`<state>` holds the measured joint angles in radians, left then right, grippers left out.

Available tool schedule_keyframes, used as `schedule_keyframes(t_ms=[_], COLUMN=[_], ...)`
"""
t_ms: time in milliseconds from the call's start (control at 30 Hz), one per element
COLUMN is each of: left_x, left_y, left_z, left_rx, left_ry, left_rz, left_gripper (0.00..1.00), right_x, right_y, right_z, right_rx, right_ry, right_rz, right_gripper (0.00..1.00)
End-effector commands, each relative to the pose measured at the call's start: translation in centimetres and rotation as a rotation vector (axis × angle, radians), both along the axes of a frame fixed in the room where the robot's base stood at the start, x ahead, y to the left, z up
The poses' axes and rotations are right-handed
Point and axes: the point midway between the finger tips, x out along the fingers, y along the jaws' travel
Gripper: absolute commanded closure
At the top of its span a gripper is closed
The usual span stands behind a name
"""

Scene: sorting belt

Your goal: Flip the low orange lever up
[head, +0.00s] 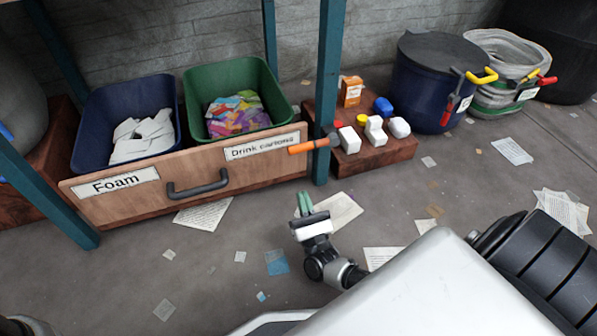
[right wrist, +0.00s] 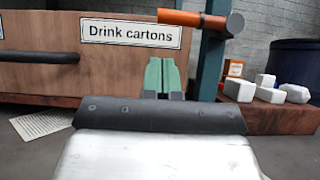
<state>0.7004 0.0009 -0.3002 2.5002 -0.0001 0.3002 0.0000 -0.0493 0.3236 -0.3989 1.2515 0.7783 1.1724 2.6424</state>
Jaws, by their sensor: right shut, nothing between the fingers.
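The orange lever (head: 309,146) sticks out to the left from a dark pivot on the teal post, beside the "Drink cartons" label. It lies about level. In the right wrist view the lever (right wrist: 190,18) shows at the top, above and a little right of the fingers. My right gripper (head: 305,203) has green fingers, shut and empty, in front of the drawer and below the lever. In the right wrist view the gripper (right wrist: 162,76) points at the drawer front, apart from the lever. My left gripper is not in view.
The wooden drawer (head: 130,207) holds a blue bin (head: 80,148) and a green bin (head: 190,110). A low wooden block (head: 375,158) with several small cartons stands right of the post (head: 328,80). A blue barrel (head: 415,95) stands behind. Papers litter the floor.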

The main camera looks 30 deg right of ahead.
Motion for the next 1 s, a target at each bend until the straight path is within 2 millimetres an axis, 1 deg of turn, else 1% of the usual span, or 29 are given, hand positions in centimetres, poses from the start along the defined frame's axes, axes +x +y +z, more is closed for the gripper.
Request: schedule_keyframes(t_ms=[33,300,500,700,1000], left_x=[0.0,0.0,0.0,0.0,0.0], left_y=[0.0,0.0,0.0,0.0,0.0], left_z=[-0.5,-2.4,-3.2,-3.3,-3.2], left_rx=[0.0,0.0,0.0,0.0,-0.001], left_ry=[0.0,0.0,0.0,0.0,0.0], left_rz=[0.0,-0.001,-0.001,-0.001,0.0], left_gripper=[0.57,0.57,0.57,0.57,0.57], right_x=[0.7,4.7,6.7,7.2,7.2], right_y=[-0.2,-1.2,-1.6,-1.8,-1.8], right_z=[0.3,3.0,4.4,5.0,5.0], right_rx=[-0.001,-0.001,-0.001,-0.001,-0.001], right_ry=[-0.004,-0.006,-0.002,-0.001,-0.001], right_rz=[0.0,-0.001,-0.001,-0.001,-0.001], right_gripper=[1.0,1.0,1.0,1.0,1.0])
